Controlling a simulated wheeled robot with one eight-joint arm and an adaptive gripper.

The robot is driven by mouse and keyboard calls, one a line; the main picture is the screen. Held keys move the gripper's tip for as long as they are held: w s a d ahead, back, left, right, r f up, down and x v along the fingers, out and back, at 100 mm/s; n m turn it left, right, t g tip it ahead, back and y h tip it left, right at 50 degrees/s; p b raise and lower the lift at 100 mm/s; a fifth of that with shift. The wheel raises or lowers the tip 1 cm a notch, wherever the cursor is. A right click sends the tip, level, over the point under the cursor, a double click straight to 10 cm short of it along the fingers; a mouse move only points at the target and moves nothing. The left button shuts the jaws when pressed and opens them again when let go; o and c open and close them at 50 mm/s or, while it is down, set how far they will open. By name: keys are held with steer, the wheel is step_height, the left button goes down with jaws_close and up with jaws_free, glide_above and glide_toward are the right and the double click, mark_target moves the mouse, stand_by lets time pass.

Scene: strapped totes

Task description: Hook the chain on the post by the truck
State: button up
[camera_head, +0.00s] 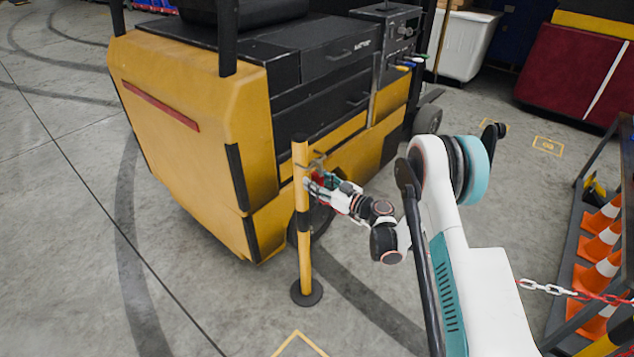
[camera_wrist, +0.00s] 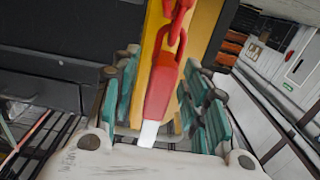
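The post (camera_head: 304,255) is yellow with black bands and stands upright on a round dark base by the yellow truck (camera_head: 190,130). My gripper (camera_head: 316,180) is at its upper part, on the right side. In the wrist view the red chain end (camera_wrist: 160,92), with a white tip, lies between the teal fingers of my gripper (camera_wrist: 163,100). Gaps show between the fingers and the red piece. The yellow post (camera_wrist: 205,35) is right behind it. I cannot tell whether the hook is around its fitting. The red and white chain (camera_head: 560,290) also shows at the right, partly behind my arm.
A rack with several orange cones (camera_head: 597,245) stands at the right. A dark red bin (camera_head: 575,75) and a white bin (camera_head: 465,45) are at the back. The truck body is close behind the post. The floor left of the post is clear.

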steer(key=shift+d, duration=0.1)
steer(key=v, duration=0.7)
steer(key=shift+s+d, duration=0.15)
steer(key=s+d+r+m+g+h, duration=0.1)
steer(key=s+d+r+m+h, duration=0.3)
steer(key=r, duration=0.6)
steer(key=s+a+r+g+h, duration=0.1)
steer(key=s+r+g+h, duration=0.1)
steer(key=s+r, duration=0.65)
steer(key=s+d+r+m+h, duration=0.1)
steer(key=s+d, duration=0.3)
steer(key=s, duration=0.5)
steer(key=s+d+r+m+h, duration=0.2)
steer(key=s+d+m+h, duration=0.1)
steer(key=s, duration=0.6)
steer(key=s+d+r+m+h, duration=0.2)
steer(key=s+d+h, duration=0.2)
steer(key=s+d, duration=0.3)
steer(key=shift+s+g, duration=0.4)
steer(key=shift+s, duration=0.85)
steer(key=shift+d+r, duration=0.1)
steer(key=shift+d, duration=0.05)
